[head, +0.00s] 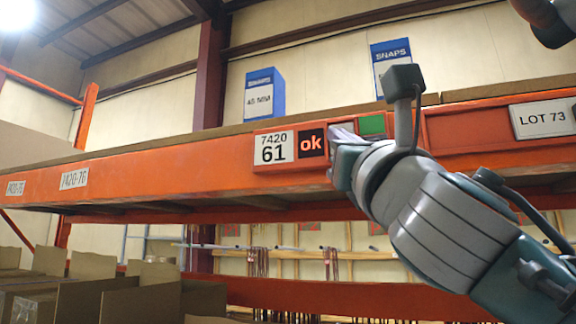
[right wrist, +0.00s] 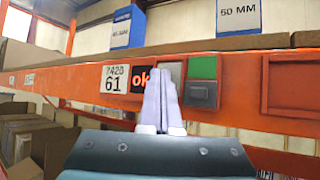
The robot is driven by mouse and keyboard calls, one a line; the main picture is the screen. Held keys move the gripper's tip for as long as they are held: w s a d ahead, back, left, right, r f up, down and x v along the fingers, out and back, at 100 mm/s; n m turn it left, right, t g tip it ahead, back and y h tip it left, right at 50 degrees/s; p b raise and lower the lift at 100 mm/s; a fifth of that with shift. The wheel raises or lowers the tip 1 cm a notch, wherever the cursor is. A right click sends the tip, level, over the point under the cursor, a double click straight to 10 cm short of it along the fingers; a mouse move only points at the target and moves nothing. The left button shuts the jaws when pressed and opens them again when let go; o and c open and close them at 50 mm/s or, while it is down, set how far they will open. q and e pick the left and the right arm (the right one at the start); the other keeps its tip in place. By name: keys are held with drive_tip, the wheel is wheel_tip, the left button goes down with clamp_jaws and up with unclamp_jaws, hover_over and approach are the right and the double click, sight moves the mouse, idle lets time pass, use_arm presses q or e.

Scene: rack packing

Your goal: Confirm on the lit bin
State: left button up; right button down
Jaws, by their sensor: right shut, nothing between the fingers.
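A black display reading "ok" in orange (head: 311,143) sits on the orange shelf beam beside a white label "7420 61" (head: 274,148). To its right is a green panel (head: 372,125), which also shows in the right wrist view (right wrist: 203,67) above a grey button (right wrist: 204,95). My right gripper (head: 340,133) is shut and empty, its fingertips at the beam between the display and the green panel. In the right wrist view the fingers (right wrist: 161,84) cover part of the display. I cannot tell whether the fingertips touch the beam. My left gripper is not in view.
Blue and white boxes (head: 265,94) stand on the shelf above the beam. A "LOT 73" label (head: 543,119) is on the beam at the right. Open cardboard bins (head: 140,299) stand below at the left.

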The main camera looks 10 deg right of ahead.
idle(0.3)
drive_tip(key=shift+s+a+p, duration=0.35)
drive_tip(key=shift+s+a, duration=0.1)
drive_tip(key=shift+s, duration=0.25)
drive_tip(key=shift+s, duration=0.1)
drive_tip(key=s+a, duration=0.1)
drive_tip(key=s, duration=0.1)
drive_tip(key=s+a+p, duration=0.1)
drive_tip(key=s, duration=0.1)
drive_tip(key=shift+a, duration=0.4)
idle(0.5)
